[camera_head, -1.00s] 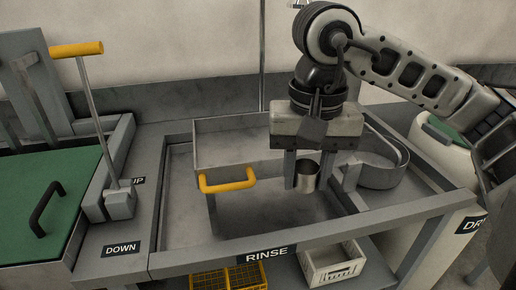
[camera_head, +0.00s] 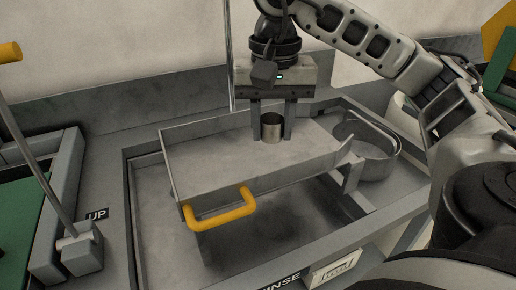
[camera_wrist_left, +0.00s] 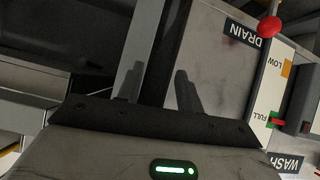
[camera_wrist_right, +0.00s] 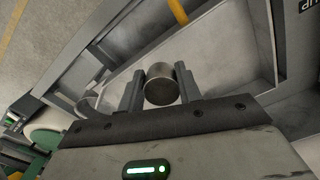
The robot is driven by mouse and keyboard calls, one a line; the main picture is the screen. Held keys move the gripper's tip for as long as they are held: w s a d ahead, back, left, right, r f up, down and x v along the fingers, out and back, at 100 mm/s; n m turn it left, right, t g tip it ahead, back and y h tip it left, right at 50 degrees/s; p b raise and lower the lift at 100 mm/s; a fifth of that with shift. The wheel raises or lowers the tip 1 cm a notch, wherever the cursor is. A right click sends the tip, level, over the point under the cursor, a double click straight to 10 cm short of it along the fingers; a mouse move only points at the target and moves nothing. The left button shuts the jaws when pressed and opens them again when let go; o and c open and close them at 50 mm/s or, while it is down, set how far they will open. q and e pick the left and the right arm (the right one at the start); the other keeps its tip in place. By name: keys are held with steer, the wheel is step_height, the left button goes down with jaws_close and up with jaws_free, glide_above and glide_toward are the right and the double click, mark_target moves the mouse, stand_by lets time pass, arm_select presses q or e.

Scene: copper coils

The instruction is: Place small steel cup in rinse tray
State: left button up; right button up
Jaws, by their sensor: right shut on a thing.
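The small steel cup (camera_head: 271,127) is a short metal cylinder between the fingertips of my right gripper (camera_head: 271,122). The right gripper is shut on it; the cup also shows between the fingers in the right wrist view (camera_wrist_right: 160,88). The rinse tray (camera_head: 235,165) is a grey tray with a yellow handle (camera_head: 222,210) at its front. The cup is over the tray's back right part in the head view; I cannot tell whether it touches the tray floor. My left gripper (camera_wrist_left: 160,85) shows only in the left wrist view, with its fingers apart and nothing between them.
A small oval metal basin (camera_head: 368,152) sits to the right of the tray. A lever (camera_head: 45,180) with a yellow grip stands at the left beside the UP label. The tray's left part is bare.

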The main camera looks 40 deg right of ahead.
glide_above(264, 159)
steer(key=f, duration=0.6)
steer(key=shift+s+a+f, duration=0.2)
steer(key=shift+s+a, duration=0.1)
steer(key=shift+s, duration=0.05)
steer(key=f, duration=0.3)
steer(key=shift+w+d+f, duration=0.1)
steer(key=shift+w+d, duration=0.2)
steer(key=shift+f, duration=0.4)
arm_select(q)
steer(key=shift+f, duration=0.1)
arm_select(e)
steer(key=shift+f, duration=0.1)
